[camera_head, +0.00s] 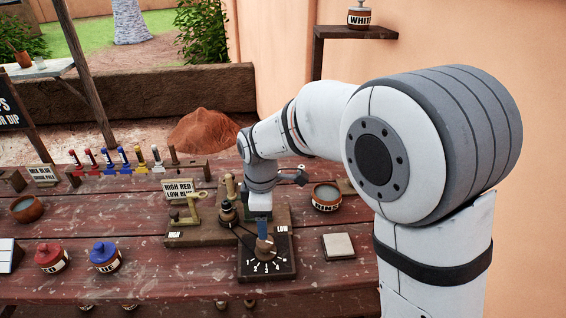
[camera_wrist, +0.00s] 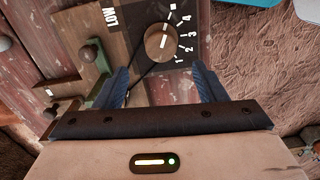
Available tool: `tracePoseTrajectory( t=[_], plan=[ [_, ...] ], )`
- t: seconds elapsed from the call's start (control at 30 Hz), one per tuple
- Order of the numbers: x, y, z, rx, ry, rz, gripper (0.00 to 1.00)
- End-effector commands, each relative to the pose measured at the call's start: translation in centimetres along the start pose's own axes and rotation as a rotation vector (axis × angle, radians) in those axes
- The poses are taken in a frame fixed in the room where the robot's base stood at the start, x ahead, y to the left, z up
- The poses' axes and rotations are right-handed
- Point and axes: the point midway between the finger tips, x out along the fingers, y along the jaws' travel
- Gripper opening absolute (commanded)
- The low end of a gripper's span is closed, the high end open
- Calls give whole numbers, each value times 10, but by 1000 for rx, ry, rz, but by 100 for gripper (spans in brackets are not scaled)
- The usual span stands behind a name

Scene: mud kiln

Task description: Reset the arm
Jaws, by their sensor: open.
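My arm reaches in from the right in the head view and bends down over the table. My gripper (camera_head: 264,234) points down just above a dial box (camera_head: 285,268) with a round brown knob (camera_head: 265,248). In the wrist view my gripper (camera_wrist: 162,70) shows two blue fingers spread apart with nothing between them. The knob (camera_wrist: 160,43) lies beyond the fingertips, with the dial numbers beside it. I cannot tell whether a finger touches the knob.
The red plank table (camera_head: 150,222) holds a lever board (camera_head: 200,240), a RINSE pot (camera_head: 326,197), a pale tile (camera_head: 338,246), red (camera_head: 50,258) and blue (camera_head: 105,257) lidded pots, and a brush rack (camera_head: 135,171). A wall shelf (camera_head: 352,32) is behind.

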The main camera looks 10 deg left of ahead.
Motion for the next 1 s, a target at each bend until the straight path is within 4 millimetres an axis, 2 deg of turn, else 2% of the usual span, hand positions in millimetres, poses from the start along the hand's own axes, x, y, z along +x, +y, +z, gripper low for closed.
tracePoseTrajectory(
  t=[0.07,0.17,0.27,0.37,0.5,0.7,0.9,1.0],
  plan=[
    [-1,0,1,6,0,1,64],
    [-8,-2,14,64,4,9,64],
    [-23,-9,46,215,15,29,64],
    [-43,-25,90,442,32,57,64],
    [-64,-60,150,793,62,98,64],
    [-76,-121,214,1275,111,154,64],
    [-74,-167,244,1609,153,191,64],
    [-72,-178,250,1688,164,199,64]
  ],
)
